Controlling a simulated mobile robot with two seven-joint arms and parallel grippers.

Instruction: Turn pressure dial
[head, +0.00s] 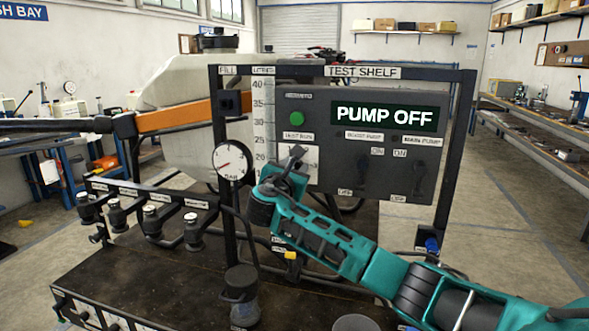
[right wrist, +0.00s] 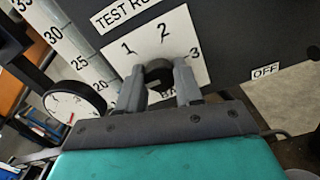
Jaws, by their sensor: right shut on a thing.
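The pressure dial (right wrist: 158,72) is a dark round knob on a white plate (right wrist: 128,72) marked 1, 2 and 3 on the test shelf panel. My right gripper (right wrist: 160,85) is shut on the dial, one grey finger on each side of it. I cannot tell which number the dial points at. My left gripper is not in view.
A round gauge (head: 233,161) marked BAR stands just left of my right gripper. A display (head: 384,115) reads PUMP OFF, with a green button (head: 297,118) beside it. Two dark switches (head: 420,178) sit to the right. Several capped nozzles (head: 154,222) line the left rail.

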